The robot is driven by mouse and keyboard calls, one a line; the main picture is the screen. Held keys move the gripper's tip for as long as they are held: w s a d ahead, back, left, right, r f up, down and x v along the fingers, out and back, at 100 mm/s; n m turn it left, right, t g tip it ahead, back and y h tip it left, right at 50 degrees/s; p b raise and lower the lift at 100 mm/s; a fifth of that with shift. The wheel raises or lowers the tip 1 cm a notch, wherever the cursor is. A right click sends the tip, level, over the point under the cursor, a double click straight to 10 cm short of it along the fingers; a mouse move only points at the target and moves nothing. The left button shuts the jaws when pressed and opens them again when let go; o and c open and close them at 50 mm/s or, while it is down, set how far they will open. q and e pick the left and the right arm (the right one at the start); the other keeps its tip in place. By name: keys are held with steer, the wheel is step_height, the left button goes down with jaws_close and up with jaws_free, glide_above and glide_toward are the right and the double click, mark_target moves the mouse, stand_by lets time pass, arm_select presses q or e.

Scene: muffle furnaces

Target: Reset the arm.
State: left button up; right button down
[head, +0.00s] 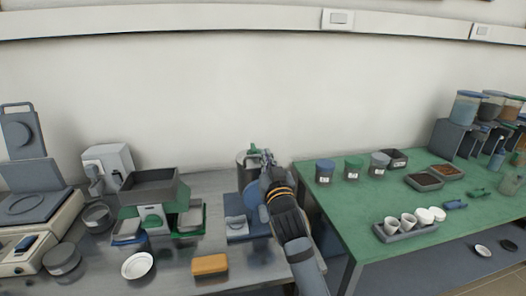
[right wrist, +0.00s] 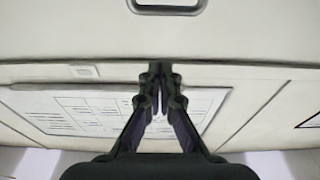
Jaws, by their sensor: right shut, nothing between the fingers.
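My right arm reaches up from the bottom of the head view, with its right gripper (head: 262,158) over the back of the grey bench, in front of the wall. In the right wrist view the same gripper (right wrist: 160,85) is shut with its fingers together and nothing between them. Behind the fingers, that view shows a pale surface with a printed sheet (right wrist: 110,112) and a handle (right wrist: 168,6) at the top. My left gripper does not show in the head view.
A grey bench (head: 215,233) holds a dark box-topped device (head: 152,184), a white bowl (head: 137,265), an orange-brown block (head: 209,265) and a blue-grey device (head: 237,228) close to my right arm. A green table (head: 331,213) on the right carries jars, trays and a cup tray (head: 408,236).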

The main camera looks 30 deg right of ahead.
steer(key=v, duration=0.3)
steer(key=shift+w, duration=0.1)
